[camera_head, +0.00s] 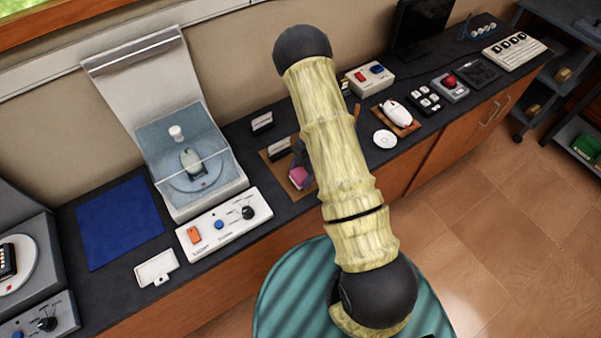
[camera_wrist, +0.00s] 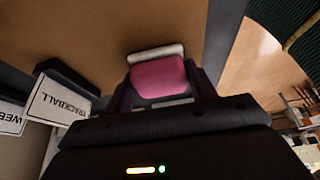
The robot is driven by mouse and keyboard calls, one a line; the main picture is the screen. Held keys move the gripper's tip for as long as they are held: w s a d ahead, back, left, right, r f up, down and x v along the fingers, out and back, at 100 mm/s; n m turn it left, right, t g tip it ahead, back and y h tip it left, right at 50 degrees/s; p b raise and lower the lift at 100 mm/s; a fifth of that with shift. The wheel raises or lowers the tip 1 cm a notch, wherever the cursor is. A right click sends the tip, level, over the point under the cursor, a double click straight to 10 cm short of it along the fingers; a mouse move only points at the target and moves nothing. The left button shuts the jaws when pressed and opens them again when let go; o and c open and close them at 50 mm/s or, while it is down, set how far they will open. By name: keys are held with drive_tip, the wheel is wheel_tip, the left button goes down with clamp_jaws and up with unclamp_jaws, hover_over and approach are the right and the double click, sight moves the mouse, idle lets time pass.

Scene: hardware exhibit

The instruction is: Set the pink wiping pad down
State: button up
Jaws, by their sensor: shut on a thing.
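The pink wiping pad (camera_wrist: 160,77) is between the fingers of my gripper (camera_wrist: 162,92) in the wrist view. A pale grey edge or backing shows behind and below the pink face. My gripper is shut on it, over a brown board. In the head view the pad (camera_head: 299,177) shows as a small pink patch beside my arm, at the front part of the brown board (camera_head: 275,168) on the dark counter. My arm hides most of the gripper there. I cannot tell whether the pad touches the board.
A label card reading TRACKBALL (camera_wrist: 58,103) stands close to the gripper, with another card (camera_wrist: 12,118) beyond it. A clear-covered display case (camera_head: 190,160) and a white control panel (camera_head: 222,222) stand left of the board. A white dish (camera_head: 385,139) lies to the right.

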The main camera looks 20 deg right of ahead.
drive_tip(key=o, duration=1)
drive_tip(key=shift+f, duration=0.1)
drive_tip(key=shift+o, duration=0.2)
drive_tip(key=v, duration=1.2)
drive_tip(key=shift+b, duration=0.3)
